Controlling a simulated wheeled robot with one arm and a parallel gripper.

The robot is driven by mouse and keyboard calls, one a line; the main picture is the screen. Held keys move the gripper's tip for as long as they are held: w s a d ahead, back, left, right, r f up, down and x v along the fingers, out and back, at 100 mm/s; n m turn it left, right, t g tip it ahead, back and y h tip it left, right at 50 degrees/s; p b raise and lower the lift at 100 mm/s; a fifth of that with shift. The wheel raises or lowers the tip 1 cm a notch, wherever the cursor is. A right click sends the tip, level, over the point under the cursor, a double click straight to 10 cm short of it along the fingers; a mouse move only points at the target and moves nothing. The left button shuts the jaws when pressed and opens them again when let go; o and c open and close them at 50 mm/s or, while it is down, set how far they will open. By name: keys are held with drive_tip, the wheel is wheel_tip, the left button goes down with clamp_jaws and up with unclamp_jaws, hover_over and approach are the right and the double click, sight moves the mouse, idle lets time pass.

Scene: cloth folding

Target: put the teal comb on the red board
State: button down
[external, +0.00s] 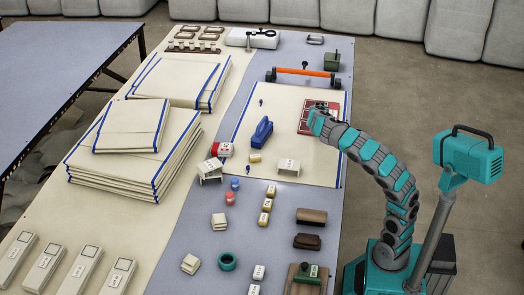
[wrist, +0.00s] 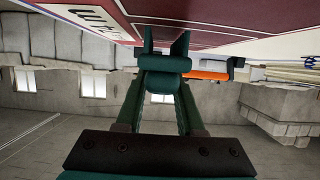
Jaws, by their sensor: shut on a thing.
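The red board (external: 306,121) lies on the cream cloth, right of the blue-handled tool. My gripper (external: 320,107) is low over the board's upper right part. In the wrist view my gripper (wrist: 165,45) is shut on a small dark teal piece, the teal comb (wrist: 165,63), close to the board. Its teeth cannot be made out, and I cannot tell whether it touches the board. In the external view my wrist hides most of the fingers and the comb.
A blue-handled tool (external: 262,132) and a small white stand (external: 288,167) are on the cloth left of and below the board. An orange bar (external: 303,72) stands behind it. Folded cloth stacks (external: 135,150) fill the left. Bare cream cloth (external: 322,160) lies in front of the board.

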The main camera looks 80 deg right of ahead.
drive_tip(key=shift+f+b, duration=0.2)
drive_tip(key=shift+b, duration=0.1)
drive_tip(key=c, duration=0.5)
unclamp_jaws()
drive_tip(key=shift+r, duration=0.1)
drive_tip(key=shift+r, duration=0.1)
drive_tip(key=shift+r+p, duration=0.2)
drive_tip(key=shift+p, duration=0.2)
drive_tip(key=v, duration=1.2)
drive_tip(key=shift+f, duration=0.15)
